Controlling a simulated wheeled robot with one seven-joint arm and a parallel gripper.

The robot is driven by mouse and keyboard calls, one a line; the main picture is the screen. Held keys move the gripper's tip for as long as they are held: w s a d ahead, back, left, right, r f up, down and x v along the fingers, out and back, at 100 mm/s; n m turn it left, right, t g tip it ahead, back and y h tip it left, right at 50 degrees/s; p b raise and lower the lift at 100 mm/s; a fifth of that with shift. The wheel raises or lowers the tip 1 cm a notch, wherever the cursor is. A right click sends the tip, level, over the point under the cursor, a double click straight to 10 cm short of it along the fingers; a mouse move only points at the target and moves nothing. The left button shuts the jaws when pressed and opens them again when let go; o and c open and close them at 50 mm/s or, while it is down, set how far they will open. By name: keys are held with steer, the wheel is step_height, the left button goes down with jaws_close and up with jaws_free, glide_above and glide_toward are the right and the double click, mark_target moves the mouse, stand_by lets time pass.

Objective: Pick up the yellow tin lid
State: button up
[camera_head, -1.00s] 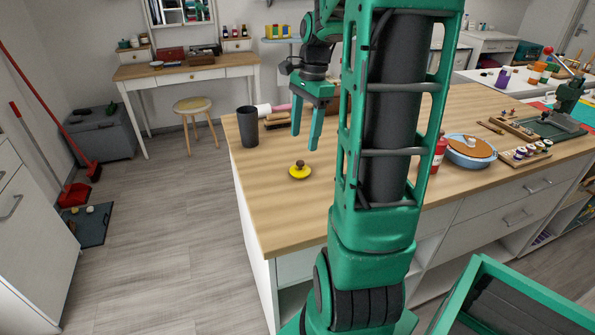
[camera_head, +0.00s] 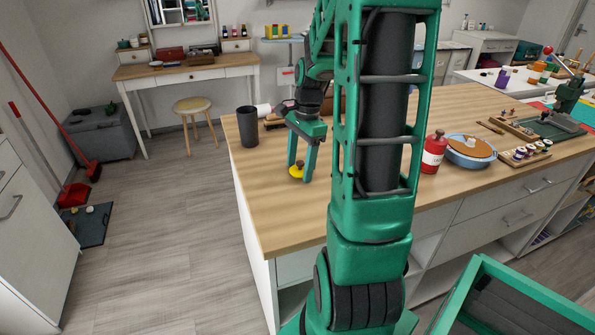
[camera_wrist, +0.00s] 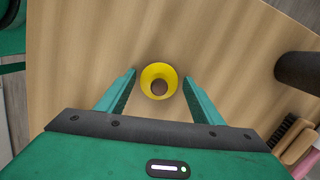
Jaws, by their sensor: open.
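The yellow tin lid (camera_head: 295,173) lies on the wooden worktop, near its left end. In the wrist view the lid (camera_wrist: 149,76) is a yellow disc with a round brown knob (camera_wrist: 159,87) at its centre. My gripper (camera_head: 299,174) is open and points down over the lid, with its green fingers on either side of it. In the wrist view my gripper (camera_wrist: 161,88) has the lid between its two fingers, with a gap on each side. In the head view the fingers hide part of the lid, including most of its knob.
A dark cup (camera_head: 247,127) stands behind the lid to the left. A brush (camera_wrist: 288,131) lies near it. A red and white bottle (camera_head: 433,153) and a blue round container (camera_head: 469,152) stand to the right. The worktop in front of the lid is clear.

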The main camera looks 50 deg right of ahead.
steer(key=c, duration=0.9)
steer(key=shift+r, duration=0.1)
